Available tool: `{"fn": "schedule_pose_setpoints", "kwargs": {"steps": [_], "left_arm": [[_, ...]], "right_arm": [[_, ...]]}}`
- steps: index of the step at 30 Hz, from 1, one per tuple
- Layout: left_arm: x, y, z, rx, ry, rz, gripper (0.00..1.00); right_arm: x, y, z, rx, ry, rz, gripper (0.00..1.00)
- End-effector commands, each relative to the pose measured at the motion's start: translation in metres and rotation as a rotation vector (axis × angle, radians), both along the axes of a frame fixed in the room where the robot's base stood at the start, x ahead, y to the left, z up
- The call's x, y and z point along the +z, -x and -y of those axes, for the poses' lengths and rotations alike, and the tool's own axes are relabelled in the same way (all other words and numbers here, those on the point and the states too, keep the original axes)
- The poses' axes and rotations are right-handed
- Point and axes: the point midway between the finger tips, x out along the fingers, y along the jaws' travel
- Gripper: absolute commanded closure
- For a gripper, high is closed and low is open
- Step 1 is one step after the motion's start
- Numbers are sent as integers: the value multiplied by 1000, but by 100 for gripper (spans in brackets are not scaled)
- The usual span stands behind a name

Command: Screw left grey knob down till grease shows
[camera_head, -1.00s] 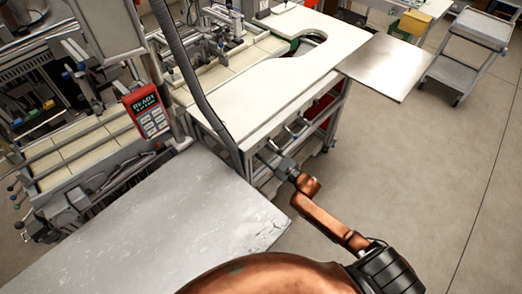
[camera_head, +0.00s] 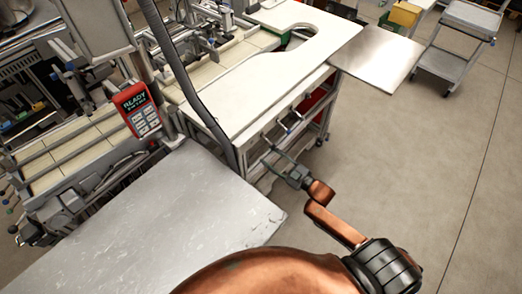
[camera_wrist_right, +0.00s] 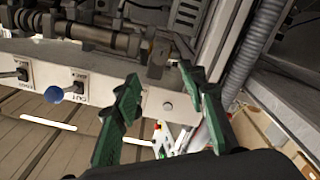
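My right gripper (camera_head: 272,158) is beside the front side of the white-topped bench, below its top edge. In the right wrist view its two green fingers (camera_wrist_right: 160,92) are spread apart with nothing between them. Behind them is a pale metal rail (camera_wrist_right: 150,98) with small labelled levers and a blue ball knob (camera_wrist_right: 53,94) on the left. Above it is a dark metal rod assembly (camera_wrist_right: 85,32). I cannot pick out the left grey knob or any grease in either view. My left gripper is not in view.
The white bench top (camera_head: 245,85) has a rounded cutout. A red handset (camera_head: 138,108) reading READY hangs at the left. A bare grey metal table (camera_head: 185,205) lies in front. A trolley (camera_head: 455,45) stands far right; the floor between is open.

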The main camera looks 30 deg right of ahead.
Motion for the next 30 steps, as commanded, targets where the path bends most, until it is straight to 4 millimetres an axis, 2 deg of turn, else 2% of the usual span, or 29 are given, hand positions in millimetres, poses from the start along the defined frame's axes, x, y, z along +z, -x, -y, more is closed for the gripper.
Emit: {"fn": "schedule_pose_setpoints", "kwargs": {"steps": [3,8,25,28,30], "left_arm": [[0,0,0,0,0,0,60],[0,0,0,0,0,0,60],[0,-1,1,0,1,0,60],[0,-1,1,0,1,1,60],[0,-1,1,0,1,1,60]], "right_arm": [[-1,17,7,-1,1,-2,61],[0,28,10,-1,1,1,61],[0,30,11,-1,0,0,61],[-9,30,14,-11,-1,-17,61],[-28,32,21,-33,-1,-50,61]]}}
